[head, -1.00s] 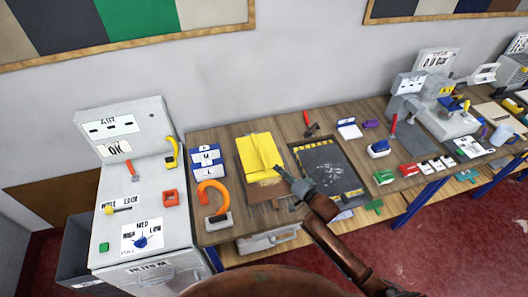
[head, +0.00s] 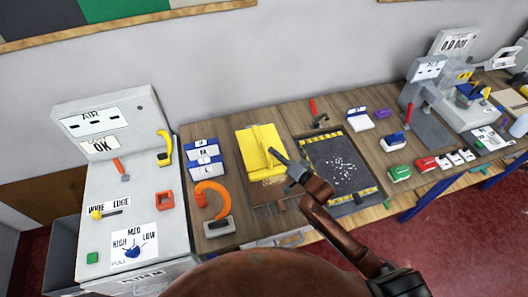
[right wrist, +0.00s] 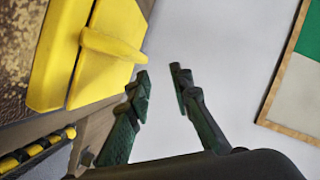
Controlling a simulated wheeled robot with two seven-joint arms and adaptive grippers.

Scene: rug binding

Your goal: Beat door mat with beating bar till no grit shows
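A yellow piece with a raised ridge (head: 250,147) lies on a brown, rough mat-like piece (head: 268,190) on the bench. In the right wrist view the yellow piece (right wrist: 58,55) covers part of the speckled brown surface (right wrist: 22,42). Beside it is a dark panel (head: 325,150) with yellow-and-black edging and pale specks scattered on it. I cannot tell for sure which is the beating bar. My right gripper (head: 280,159) is over the yellow piece's right side. The wrist view shows its fingers (right wrist: 162,74) apart with nothing between them. My left gripper is out of view.
An orange hook-shaped tool (head: 211,190) and blue-and-white boxes (head: 204,160) stand left of the yellow piece. A red-handled tool (head: 318,115) lies behind the dark panel. A white control cabinet (head: 90,205) is at left. Green and red blocks (head: 400,173) lie at right.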

